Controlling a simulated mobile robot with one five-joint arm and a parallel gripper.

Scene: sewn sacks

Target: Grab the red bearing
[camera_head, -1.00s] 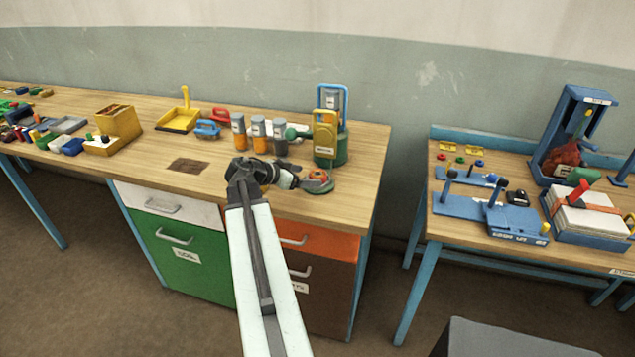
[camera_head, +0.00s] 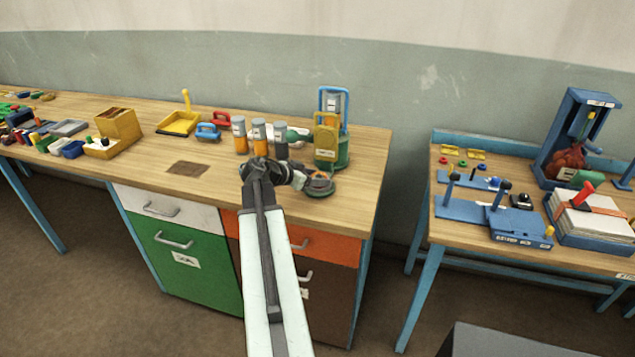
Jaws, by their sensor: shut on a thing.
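The red bearing (camera_head: 320,174) shows only as a small red patch at the tip of my gripper, over a round grey dish (camera_head: 319,190) near the front right of the long wooden bench. My gripper (camera_head: 309,180) reaches in from the left, low at the dish, and is shut on the bearing. The fingers hide most of it. I cannot tell whether the bearing still touches the dish.
Several orange and grey bottles (camera_head: 260,137) stand behind my gripper. A dark brown square (camera_head: 187,168) lies to the left. A second bench (camera_head: 455,231) with blue fixtures is at the right, across a gap.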

